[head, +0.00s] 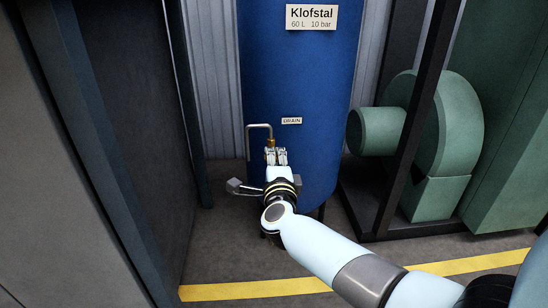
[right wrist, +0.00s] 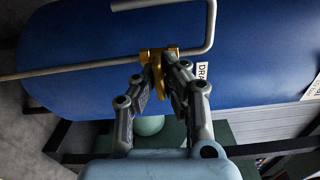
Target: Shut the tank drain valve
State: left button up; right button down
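The blue tank (head: 300,85) stands upright against the wall, with a small DRAIN label (head: 291,121) on its lower front. The brass drain valve (head: 270,143) sits left of and below that label, at a thin bent grey pipe (head: 259,126). In the right wrist view, the brass valve (right wrist: 154,56) has a flat brass handle (right wrist: 161,82) pointing towards me. My right gripper (head: 275,153) is at the valve. In the right wrist view its two fingers (right wrist: 161,70) close in on both sides of the handle and appear to touch it. My left gripper is not in view.
A green blower (head: 450,125) and a dark frame post (head: 413,120) stand right of the tank. A dark cabinet side (head: 125,110) closes off the left. A yellow floor line (head: 255,289) crosses in front, with bare floor around it.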

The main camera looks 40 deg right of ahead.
jog(key=shift+s+f, duration=0.1)
jog(key=shift+f, duration=0.1)
jog(key=c, duration=1.4)
grip_release()
jog(key=shift+c, duration=0.2)
jog(key=shift+r, duration=0.1)
jog(key=v, duration=1.2)
